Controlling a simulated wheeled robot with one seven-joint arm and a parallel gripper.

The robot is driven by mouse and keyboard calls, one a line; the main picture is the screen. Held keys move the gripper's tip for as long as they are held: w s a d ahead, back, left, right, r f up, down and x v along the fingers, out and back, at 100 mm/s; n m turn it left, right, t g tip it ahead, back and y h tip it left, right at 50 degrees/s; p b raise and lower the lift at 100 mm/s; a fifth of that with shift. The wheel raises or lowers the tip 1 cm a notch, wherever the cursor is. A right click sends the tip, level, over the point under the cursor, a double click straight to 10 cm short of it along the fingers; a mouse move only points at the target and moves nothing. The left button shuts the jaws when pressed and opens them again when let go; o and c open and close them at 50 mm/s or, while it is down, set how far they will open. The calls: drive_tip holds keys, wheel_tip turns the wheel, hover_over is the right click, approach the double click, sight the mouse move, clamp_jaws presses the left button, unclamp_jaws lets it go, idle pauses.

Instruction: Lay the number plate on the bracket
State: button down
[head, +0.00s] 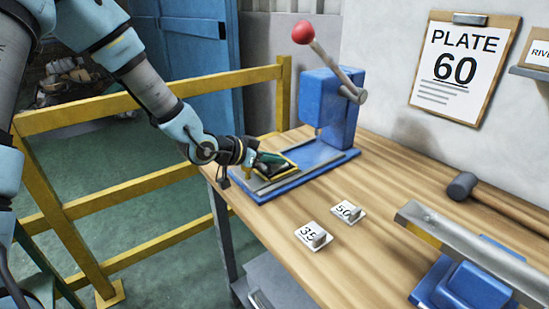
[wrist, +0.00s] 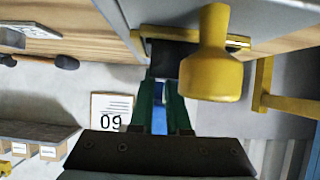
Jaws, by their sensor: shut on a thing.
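My gripper (head: 270,158) is low over the yellow-edged tray (head: 284,175) of the blue press. In the wrist view, its green fingers (wrist: 164,84) are closed at a dark block (wrist: 172,58) at the tray. I cannot tell whether this block is part of a number plate; no number shows on it. Number plate 35 (head: 311,237) and number plate 50 (head: 346,211) lie on the bench, each with a grey tab, apart from my gripper. A long grey metal bracket (head: 465,243) rests on a blue stand at right.
A yellow knob (wrist: 211,60) stands close beside my fingers. The blue press (head: 330,105) has a red-balled lever (head: 303,32). A clipboard (head: 460,68) reads PLATE 60. A mallet (head: 463,186) lies behind the bracket. A yellow rail (head: 120,97) borders the bench.

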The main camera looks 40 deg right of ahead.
drive_tip(key=shift+f, duration=0.1)
drive_tip(key=c, duration=0.9)
unclamp_jaws()
drive_tip(key=shift+a+r, duration=0.1)
drive_tip(key=shift+r, duration=0.15)
drive_tip(key=v, duration=1.1)
drive_tip(key=shift+a, duration=0.35)
drive_tip(key=shift+w+r, duration=0.1)
drive_tip(key=shift+w, duration=0.05)
